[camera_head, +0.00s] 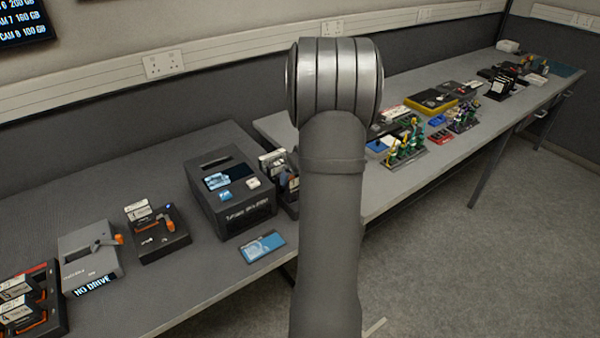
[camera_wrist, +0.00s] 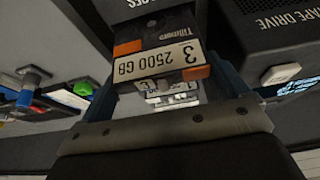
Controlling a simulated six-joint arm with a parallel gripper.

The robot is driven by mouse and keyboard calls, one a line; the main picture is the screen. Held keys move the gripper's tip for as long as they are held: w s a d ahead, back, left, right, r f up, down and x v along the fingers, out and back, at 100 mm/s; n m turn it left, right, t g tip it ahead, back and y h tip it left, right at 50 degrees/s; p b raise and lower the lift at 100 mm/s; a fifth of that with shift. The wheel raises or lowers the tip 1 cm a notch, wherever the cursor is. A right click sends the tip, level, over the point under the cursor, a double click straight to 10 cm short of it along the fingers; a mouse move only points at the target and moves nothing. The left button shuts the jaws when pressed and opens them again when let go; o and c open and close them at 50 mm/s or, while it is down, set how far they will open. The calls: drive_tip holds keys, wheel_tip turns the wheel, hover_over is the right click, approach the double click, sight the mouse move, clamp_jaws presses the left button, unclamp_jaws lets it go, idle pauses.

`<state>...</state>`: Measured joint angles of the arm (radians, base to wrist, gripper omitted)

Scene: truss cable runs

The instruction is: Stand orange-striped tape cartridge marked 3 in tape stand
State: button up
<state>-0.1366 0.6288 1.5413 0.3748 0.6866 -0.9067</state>
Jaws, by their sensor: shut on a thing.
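The cartridge marked 3 (camera_wrist: 162,62) is in the wrist view, with a white "3 2500 GB" label and an orange stripe. It appears upside down in the picture. My gripper (camera_wrist: 170,50) is shut on it, with one blue-grey finger on each side. A dark surface with partly cut-off white lettering (camera_wrist: 140,4) lies beyond the cartridge; I cannot tell whether they touch. In the head view my arm hides the gripper and the cartridge. A dark holder with upright cartridges (camera_head: 288,183), possibly the tape stand, is partly hidden behind my arm.
The black tape drive (camera_head: 232,190) stands beside the holder and shows at right in the wrist view (camera_wrist: 282,32). Small drive units (camera_head: 157,232) stand at left. Colourful items (camera_head: 405,147) crowd the bench at right.

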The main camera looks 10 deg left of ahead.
drive_tip(key=shift+f, duration=1.2)
idle(0.5)
drive_tip(key=o, duration=1.3)
drive_tip(key=shift+c, duration=0.2)
drive_tip(key=shift+r, duration=3.75)
drive_tip(key=shift+f, duration=3.8)
